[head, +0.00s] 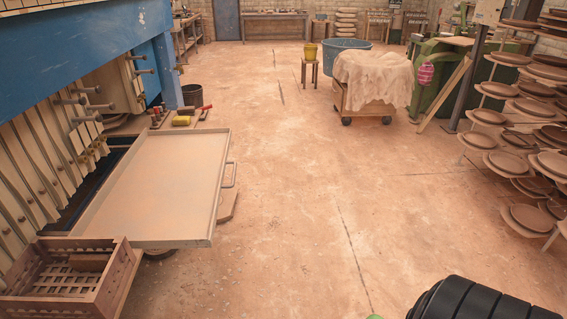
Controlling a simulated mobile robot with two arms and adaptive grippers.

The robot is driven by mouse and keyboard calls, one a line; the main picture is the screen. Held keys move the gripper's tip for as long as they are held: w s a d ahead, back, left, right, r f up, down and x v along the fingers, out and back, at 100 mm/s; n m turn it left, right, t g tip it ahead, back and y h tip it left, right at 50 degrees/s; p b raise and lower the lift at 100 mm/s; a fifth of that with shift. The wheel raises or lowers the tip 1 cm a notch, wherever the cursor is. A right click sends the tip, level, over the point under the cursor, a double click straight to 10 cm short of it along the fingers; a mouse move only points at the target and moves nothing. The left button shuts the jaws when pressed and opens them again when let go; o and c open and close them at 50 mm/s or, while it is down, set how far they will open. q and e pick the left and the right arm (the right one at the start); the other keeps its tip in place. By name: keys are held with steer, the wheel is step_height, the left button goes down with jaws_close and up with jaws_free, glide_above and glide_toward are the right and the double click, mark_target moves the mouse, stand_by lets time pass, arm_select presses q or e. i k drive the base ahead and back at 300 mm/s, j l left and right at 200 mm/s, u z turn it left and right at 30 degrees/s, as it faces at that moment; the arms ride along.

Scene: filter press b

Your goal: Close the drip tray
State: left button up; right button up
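The drip tray (160,185) is a wide, shallow, beige metal tray on the left. It extends out from under the filter press (60,60) over the floor, so it stands open. A metal bar handle (231,175) is on its right edge. The tray's left part lies near the row of upright press plates (35,160), with a dark gap beneath them. Neither of my grippers is in view, and nothing is seen touching the tray or handle.
A brown slatted crate (118,277) stands at the tray's near left corner. Brushes and a yellow sponge (181,120) lie beyond its far edge. A cloth-covered cart (372,80) and racks of plates (525,110) are farther off. The middle floor is clear. A black ribbed shape fills the bottom right.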

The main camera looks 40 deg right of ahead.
mark_target(165, 193)
steer(key=i+l+z, duration=0.15)
steer(key=l+z, duration=0.25)
steer(key=i+l+z, duration=0.15)
steer(key=z, duration=0.2)
steer(key=i+l+u, duration=0.2)
steer(key=i, duration=0.35)
steer(key=i+j, duration=0.05)
steer(key=j, duration=0.05)
